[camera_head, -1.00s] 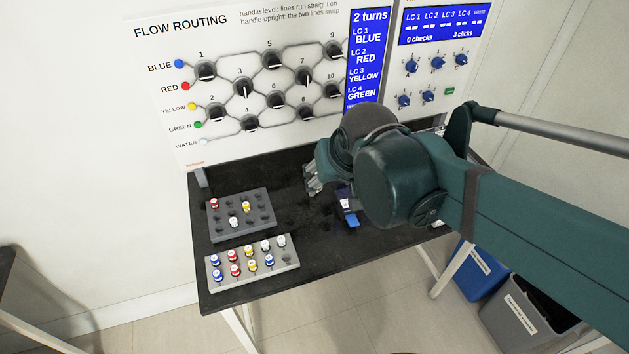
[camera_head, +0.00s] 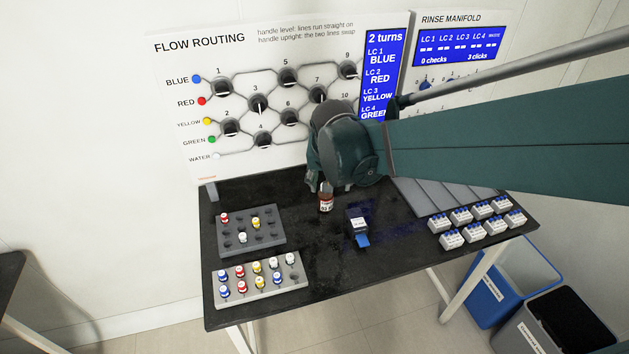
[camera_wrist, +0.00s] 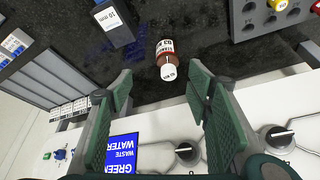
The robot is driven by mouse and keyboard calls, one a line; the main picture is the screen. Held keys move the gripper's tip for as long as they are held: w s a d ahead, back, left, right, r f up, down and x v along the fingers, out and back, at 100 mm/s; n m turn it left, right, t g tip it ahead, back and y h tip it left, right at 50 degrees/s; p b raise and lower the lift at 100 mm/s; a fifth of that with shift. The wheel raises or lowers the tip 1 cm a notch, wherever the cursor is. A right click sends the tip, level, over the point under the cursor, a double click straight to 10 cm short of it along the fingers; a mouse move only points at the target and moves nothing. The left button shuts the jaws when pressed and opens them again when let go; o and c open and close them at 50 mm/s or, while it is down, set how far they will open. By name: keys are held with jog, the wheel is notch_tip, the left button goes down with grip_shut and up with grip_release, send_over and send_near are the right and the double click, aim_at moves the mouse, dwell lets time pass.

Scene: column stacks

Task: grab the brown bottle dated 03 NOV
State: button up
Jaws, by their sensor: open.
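A brown bottle (camera_head: 326,202) with a white label and white cap stands on the black table, just below my gripper in the head view. Its label reads "03" in part; the rest is too small to be sure of. In the wrist view the bottle (camera_wrist: 170,55) shows beyond the fingertips, roughly midway between them, with its cap towards me. My gripper (camera_wrist: 160,85) is open and empty, its green-padded fingers spread on either side. In the head view my gripper's fingers are mostly hidden behind my wrist.
A dark box with a blue tab (camera_head: 359,226) stands right of the bottle. Two vial racks, one dark (camera_head: 250,231) and one light grey (camera_head: 262,282), lie at the left. Several white blocks (camera_head: 461,216) sit at the right. The flow routing panel (camera_head: 180,60) rises behind the table.

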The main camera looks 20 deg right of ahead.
aim_at(325, 196)
jog(key=w+f, duration=0.2)
jog(key=w+f+m, duration=0.1)
jog(key=w+f, duration=0.1)
jog(key=w+d+f+m+h, duration=0.1)
jog(key=w+f, duration=0.1)
jog(key=shift+w+f+g, duration=0.3)
jog(key=shift+f+g, duration=0.1)
jog(key=shift+b+x, duration=0.4)
jog(key=shift+x, duration=0.9)
jog(key=shift+b+x, duration=0.6)
jog(key=shift+x, duration=1.95)
jog(key=shift+a, duration=0.2)
jog(key=shift+c, duration=0.5)
jog(key=c, duration=1)
